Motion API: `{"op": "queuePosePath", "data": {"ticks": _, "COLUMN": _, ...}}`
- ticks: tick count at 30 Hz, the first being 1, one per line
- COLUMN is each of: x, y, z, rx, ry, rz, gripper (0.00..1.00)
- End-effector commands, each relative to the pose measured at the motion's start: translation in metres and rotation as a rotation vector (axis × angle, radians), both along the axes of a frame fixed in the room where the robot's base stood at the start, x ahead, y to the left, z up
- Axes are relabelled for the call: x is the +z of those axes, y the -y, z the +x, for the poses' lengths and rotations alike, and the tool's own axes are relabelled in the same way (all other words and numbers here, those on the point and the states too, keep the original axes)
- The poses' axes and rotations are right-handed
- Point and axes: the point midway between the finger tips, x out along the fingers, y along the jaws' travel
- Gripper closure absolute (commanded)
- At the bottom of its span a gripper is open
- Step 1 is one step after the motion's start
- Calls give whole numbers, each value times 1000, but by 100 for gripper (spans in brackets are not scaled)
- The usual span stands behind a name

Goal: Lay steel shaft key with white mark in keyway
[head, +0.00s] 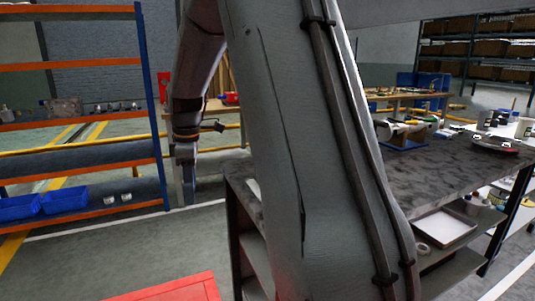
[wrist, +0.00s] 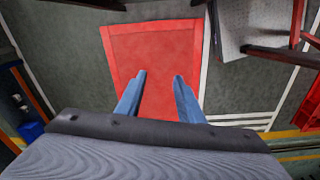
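My gripper (wrist: 159,77) is open and empty in the wrist view, its two blue fingers apart above a red panel. In the head view my gripper (head: 188,180) hangs pointing down, left of the workbench and clear of it. I cannot make out the steel shaft key with the white mark in either view. No keyway can be made out either. A pale cylindrical part (head: 398,130) lies by a blue stand (head: 405,145) on the bench; I cannot tell whether it is the shaft. My arm hides the middle of the head view.
The dark workbench (head: 430,172) stands at right, with a round dish (head: 492,145) and cups on top and a white tray (head: 443,228) below. An orange-and-blue rack (head: 80,165) with blue bins (head: 65,200) stands at left. The red panel (wrist: 155,50) is low down.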

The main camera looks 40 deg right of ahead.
Motion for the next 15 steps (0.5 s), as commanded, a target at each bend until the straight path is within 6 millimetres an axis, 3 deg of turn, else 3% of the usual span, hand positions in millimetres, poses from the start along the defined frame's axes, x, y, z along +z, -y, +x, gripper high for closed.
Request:
{"op": "queuePosePath", "data": {"ticks": 1, "x": 18, "y": 26, "z": 1, "rx": 10, "ry": -4, "rz": -4, "gripper": 66}}
{"op": "queuePosePath", "data": {"ticks": 9, "x": 63, "y": 154, "z": 3, "rx": 123, "ry": -17, "rz": -28, "gripper": 66}}
{"op": "queuePosePath", "data": {"ticks": 15, "x": 81, "y": 224, "z": -8, "rx": 187, "ry": -26, "rz": -38, "gripper": 66}}
